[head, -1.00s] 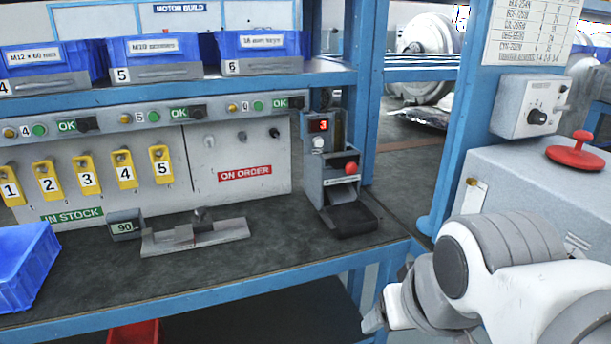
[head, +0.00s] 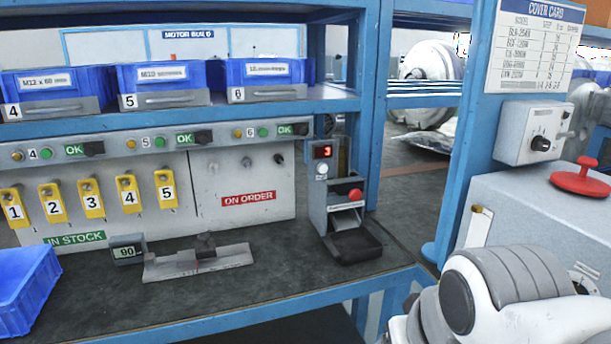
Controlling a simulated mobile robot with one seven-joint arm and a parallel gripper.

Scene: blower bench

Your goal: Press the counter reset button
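The counter display (head: 322,151) shows a red 3 on the grey dispenser-like unit (head: 318,205) at the right end of the bench. A small round white button (head: 321,170) sits just below the display. A larger red knob (head: 355,194) is lower on the same unit, above a black tray (head: 355,245). I see no label that tells which one is the reset. My arm shows at the bottom right, well to the right of and nearer than the unit. My gripper is outside the picture, and nothing touches the unit.
A blue post (head: 465,150) stands between the unit and a grey cabinet with a red mushroom button (head: 580,178). A knob box (head: 533,132) hangs on the post. A metal fixture (head: 198,261) and a small gauge reading 90 (head: 127,249) lie left on the bench.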

